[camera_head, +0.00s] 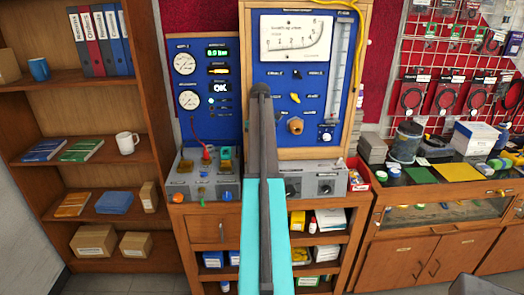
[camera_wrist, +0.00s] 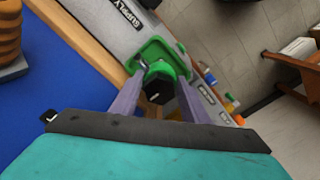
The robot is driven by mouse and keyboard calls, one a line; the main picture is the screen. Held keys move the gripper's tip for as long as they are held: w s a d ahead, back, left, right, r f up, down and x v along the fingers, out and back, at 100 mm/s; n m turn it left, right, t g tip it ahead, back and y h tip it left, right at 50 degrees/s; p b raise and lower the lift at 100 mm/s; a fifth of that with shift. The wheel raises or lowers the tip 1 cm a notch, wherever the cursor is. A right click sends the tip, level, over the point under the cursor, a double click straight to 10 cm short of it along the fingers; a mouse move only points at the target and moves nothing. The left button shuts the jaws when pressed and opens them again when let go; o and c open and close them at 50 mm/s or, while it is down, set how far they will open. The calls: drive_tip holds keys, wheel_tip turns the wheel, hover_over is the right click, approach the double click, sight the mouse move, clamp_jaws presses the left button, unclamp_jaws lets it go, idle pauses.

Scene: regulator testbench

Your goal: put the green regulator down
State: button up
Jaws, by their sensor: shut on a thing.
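The green regulator (camera_wrist: 158,52) shows in the wrist view with its black knob (camera_wrist: 158,90) toward the camera. My gripper (camera_wrist: 160,82) is shut on it, one grey-purple finger on each side. Behind the regulator is a grey panel (camera_wrist: 103,18) labelled "SUPPLY"; I cannot tell whether the regulator touches it. In the head view my arm rises in front of the bench and hides the regulator and the gripper's fingers.
The test bench has a blue gauge panel (camera_head: 208,128) and a grey control box (camera_head: 205,190) with fittings and knobs. A shelf unit (camera_head: 88,165) stands at the left. A cluttered wooden counter (camera_head: 432,246) stands at the right.

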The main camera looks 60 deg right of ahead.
drive_tip(key=shift+f, duration=0.6)
drive_tip(key=shift+f, duration=0.15)
drive_tip(key=o, duration=1.5)
drive_tip(key=shift+r, duration=0.25)
drive_tip(key=shift+r+b, duration=1.15)
drive_tip(key=shift+r, duration=2.5)
drive_tip(key=shift+s+f, duration=0.1)
drive_tip(key=shift+s, duration=0.05)
